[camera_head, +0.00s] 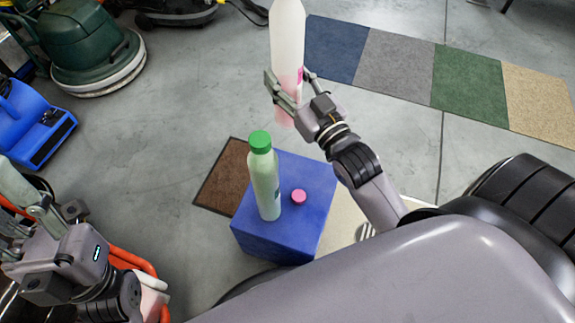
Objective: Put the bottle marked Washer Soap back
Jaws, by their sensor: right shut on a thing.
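A tall white bottle (287,35), with pink in its lower part and a small pink mark on its side, is held by my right gripper (290,88), whose fingers are closed around its lower half. Its top is cut off by the frame edge, and no wording can be read. A pale green bottle (265,185) with a green cap stands upright on a blue box (315,215). A small pink cap (299,196) lies beside it. My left gripper (45,210) is at the lower left, away from the box; its fingers are unclear.
Blue, grey, green and tan mats (468,85) lie in a strip at the upper right. A brown mat (222,180) lies by the box. A green floor machine (85,45) and a blue blower (35,125) stand at the left. Grey floor between is clear.

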